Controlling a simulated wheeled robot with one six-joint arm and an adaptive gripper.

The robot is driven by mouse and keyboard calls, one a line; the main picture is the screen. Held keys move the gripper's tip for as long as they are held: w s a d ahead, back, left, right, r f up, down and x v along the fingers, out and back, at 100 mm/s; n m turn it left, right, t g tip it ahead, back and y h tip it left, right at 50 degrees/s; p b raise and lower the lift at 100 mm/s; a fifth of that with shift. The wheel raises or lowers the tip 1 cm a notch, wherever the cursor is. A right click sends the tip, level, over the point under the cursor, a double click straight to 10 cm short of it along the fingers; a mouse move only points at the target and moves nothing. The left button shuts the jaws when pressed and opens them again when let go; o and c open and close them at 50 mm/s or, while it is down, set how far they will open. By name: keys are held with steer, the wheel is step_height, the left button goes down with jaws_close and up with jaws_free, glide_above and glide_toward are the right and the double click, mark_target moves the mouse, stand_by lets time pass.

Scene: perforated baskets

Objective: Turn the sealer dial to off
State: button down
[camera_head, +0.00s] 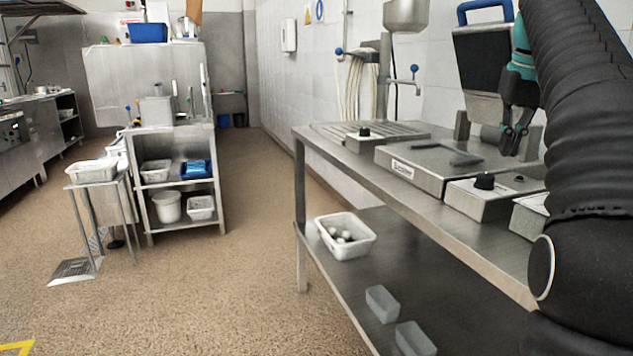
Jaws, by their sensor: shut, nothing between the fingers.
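The sealer is a silver machine (420,172) on the steel table, and a dark raised lid (478,62) with a blue handle stands behind it. A black dial (484,181) sits on top of a low silver box (470,198) at the machine's near right. Its pointer setting is too small to read. A second black knob (364,132) is on a box at the machine's far left. My gripper (513,150) is shut and empty. In the picture it is above and right of the nearer dial, apart from it, in front of the lid's right side.
The steel table (345,155) has a lower shelf with a white basket (345,245) of pale items and two grey tubs (382,303). A white-tiled wall runs behind. A small stand (95,178) and a shelf unit are at the left. The floor between is clear.

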steer(key=a, duration=0.1)
steer(key=w+a+f, duration=0.1)
steer(key=shift+a, duration=0.35)
steer(key=shift+f+b, duration=1.15)
steer(key=shift+f, duration=1.4)
steer(key=shift+s+d+r+p, duration=0.1)
steer(key=shift+d+p, duration=0.55)
steer(key=shift+p, duration=0.5)
steer(key=shift+d, duration=0.65)
steer(key=shift+s, duration=0.15)
steer(key=shift+s+d, duration=0.1)
steer(key=shift+s, duration=0.15)
step_height(320, 180, up, 6)
steer(key=shift+f, duration=0.1)
